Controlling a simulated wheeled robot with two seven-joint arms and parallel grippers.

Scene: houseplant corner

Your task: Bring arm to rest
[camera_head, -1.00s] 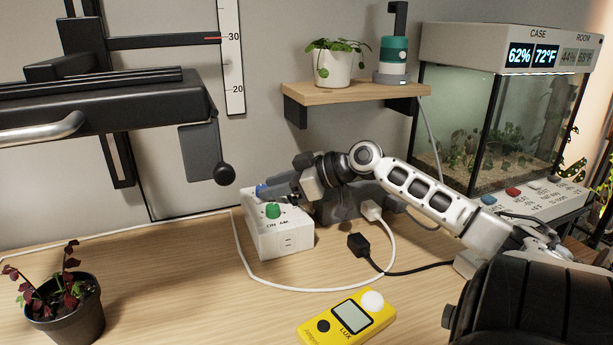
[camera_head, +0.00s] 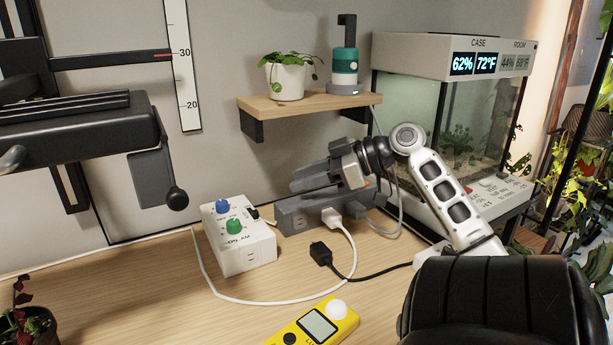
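My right arm comes in from the right. Its gripper (camera_head: 312,178) hangs in the air in front of the wall, above the grey power strip (camera_head: 295,215). The grey fingers point left and lie close together in this view; whether they are fully shut is unclear. I see nothing held between them. The white timer box (camera_head: 240,243) with a blue knob (camera_head: 222,206) and a green knob (camera_head: 234,227) stands on the table, left of and below the gripper, apart from it. My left gripper is not in view.
A shelf (camera_head: 305,104) with a potted plant (camera_head: 287,80) and a green-and-grey device (camera_head: 344,62) is above the gripper. A glass case (camera_head: 430,110) stands behind the arm. A yellow lux meter (camera_head: 318,325), white cable (camera_head: 212,285) and black plug (camera_head: 321,254) lie on the table.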

